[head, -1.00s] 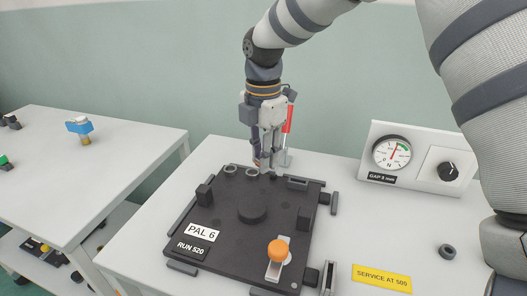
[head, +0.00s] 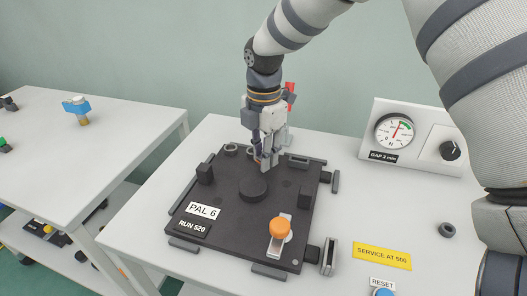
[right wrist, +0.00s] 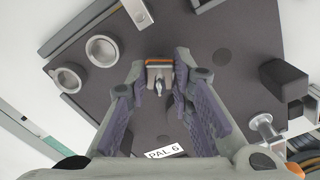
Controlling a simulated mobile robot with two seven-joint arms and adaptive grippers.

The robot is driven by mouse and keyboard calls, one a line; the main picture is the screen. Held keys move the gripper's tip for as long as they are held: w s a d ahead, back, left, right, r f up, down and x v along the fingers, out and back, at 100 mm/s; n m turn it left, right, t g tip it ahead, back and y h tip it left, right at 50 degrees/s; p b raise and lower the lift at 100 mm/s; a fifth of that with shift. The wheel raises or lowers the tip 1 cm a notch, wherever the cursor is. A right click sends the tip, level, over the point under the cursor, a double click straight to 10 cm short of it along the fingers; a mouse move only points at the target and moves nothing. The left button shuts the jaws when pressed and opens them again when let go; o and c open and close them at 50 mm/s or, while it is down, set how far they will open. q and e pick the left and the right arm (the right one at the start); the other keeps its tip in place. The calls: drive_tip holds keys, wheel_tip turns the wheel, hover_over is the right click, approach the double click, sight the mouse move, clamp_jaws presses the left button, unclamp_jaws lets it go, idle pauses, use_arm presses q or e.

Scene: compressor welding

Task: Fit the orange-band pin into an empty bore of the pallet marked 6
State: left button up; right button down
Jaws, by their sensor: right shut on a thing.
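The dark pallet (head: 225,190) with the PAL 6 label lies on the table in the head view; the label also shows in the right wrist view. My right gripper (head: 267,163) points down over its back part, behind the round black boss. It is shut on the orange-band pin (right wrist: 159,75), a metal piece with an orange edge between the fingertips. The fingers mostly hide the pin in the head view. I cannot tell whether its lower end touches the pallet. Two grey-rimmed rings (right wrist: 102,50) stand beside the gripper. A dark round hole (right wrist: 223,56) shows right of it. My left gripper is out of view.
An orange-knobbed clamp (head: 280,229) and black blocks (head: 205,174) stand up from the pallet. A gauge box (head: 415,142) stands at the back right. A loose dark ring (head: 447,230) lies on the right. The left table (head: 90,160) holds a blue-topped part (head: 77,106).

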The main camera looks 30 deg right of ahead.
drive_tip(key=shift+f, duration=0.8)
drive_tip(key=shift+f, duration=0.1)
drive_tip(key=c, duration=1.3)
unclamp_jaws()
wheel_tip(320, 180, up, 12)
drive_tip(key=shift+s, duration=0.1)
